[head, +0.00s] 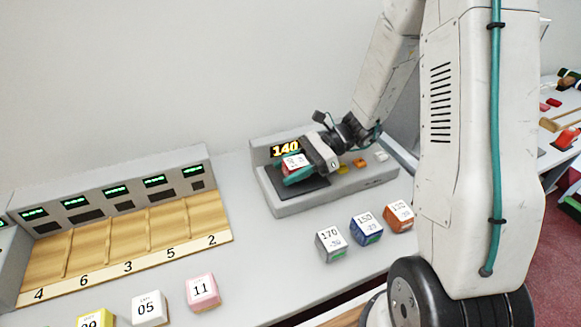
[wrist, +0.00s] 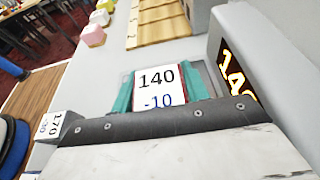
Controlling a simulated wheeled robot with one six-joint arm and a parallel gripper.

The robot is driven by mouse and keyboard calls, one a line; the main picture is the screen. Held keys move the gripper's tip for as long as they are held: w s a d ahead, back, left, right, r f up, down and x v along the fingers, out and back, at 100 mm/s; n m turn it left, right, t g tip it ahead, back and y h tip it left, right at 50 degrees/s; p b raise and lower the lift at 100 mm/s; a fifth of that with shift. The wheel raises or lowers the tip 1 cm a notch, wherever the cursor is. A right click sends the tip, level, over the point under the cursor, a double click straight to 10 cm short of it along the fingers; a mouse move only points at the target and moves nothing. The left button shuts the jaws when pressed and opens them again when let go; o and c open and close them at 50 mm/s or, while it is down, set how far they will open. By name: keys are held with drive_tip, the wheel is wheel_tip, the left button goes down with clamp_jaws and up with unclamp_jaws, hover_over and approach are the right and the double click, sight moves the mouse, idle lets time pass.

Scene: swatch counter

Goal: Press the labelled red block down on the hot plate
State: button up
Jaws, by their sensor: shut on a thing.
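The red block (head: 294,161) has a white label; in the wrist view its label (wrist: 158,88) reads 140 and -10. My gripper (head: 297,170) is shut on the block, with its teal fingers on both sides of it. In the head view the block is over the dark plate (head: 308,190) of the grey hot plate unit (head: 283,208). I cannot tell whether the block touches the plate. The unit's display (head: 285,149) reads 140; it also shows in the wrist view (wrist: 236,80).
Silver (head: 331,246), blue (head: 366,229) and orange (head: 399,217) labelled blocks stand in front of the unit. A wooden rack (head: 120,262) with numbered lanes is at left. Yellow (head: 95,318), white (head: 149,309) and pink (head: 203,292) blocks stand before it. Small coloured buttons (head: 360,162) are on the unit.

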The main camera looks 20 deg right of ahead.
drive_tip(key=shift+r, duration=3.5)
